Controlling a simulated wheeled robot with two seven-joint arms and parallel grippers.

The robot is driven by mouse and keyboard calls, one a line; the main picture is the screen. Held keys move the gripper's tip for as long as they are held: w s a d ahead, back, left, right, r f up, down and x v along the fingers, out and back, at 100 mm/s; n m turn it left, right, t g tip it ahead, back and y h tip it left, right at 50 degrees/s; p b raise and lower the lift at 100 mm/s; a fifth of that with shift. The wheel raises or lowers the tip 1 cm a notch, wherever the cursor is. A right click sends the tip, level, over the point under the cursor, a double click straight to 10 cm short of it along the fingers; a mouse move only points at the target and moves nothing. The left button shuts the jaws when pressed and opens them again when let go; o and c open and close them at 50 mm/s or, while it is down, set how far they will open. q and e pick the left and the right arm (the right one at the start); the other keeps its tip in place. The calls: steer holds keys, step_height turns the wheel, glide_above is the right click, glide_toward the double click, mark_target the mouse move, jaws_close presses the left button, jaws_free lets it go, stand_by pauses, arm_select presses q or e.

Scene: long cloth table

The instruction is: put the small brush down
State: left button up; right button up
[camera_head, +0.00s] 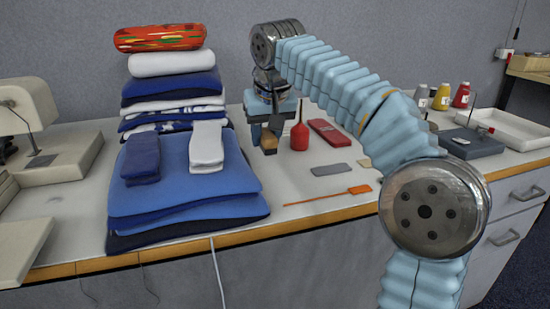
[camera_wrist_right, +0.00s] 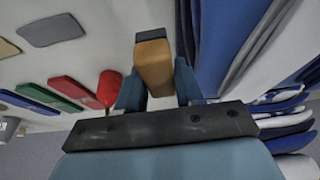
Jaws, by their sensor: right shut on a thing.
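The small brush, with a tan wooden body and a dark end, is in my right gripper (camera_wrist_right: 158,88). In the right wrist view the brush (camera_wrist_right: 154,66) sits between the two blue fingers, its dark end pointing away from the palm. In the head view my right gripper (camera_head: 265,128) points down just right of the cloth stacks, and a tan part of the brush (camera_head: 269,141) shows low between its fingers. I cannot tell whether the brush touches the table (camera_head: 245,187). My left gripper is not in view.
Folded blue cloths (camera_head: 190,177) and a taller stack (camera_head: 172,88) stand close on the left. A sewing machine (camera_head: 30,105) stands far left.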

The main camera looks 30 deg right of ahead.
mark_target(270, 167)
steer(key=f, duration=0.1)
steer(key=w+d+f, duration=0.1)
steer(key=d+f, duration=0.1)
steer(key=shift+w+f, duration=0.1)
steer(key=shift+w, duration=0.15)
steer(key=f, duration=0.1)
steer(key=f+b, duration=0.1)
steer(key=f, duration=0.1)
steer(key=shift+w+d+f, duration=0.25)
steer(key=shift+d, duration=0.15)
steer(key=shift+f, duration=0.25)
steer(key=shift+f, duration=0.1)
steer(key=o, duration=0.9)
steer(key=shift+a, duration=0.1)
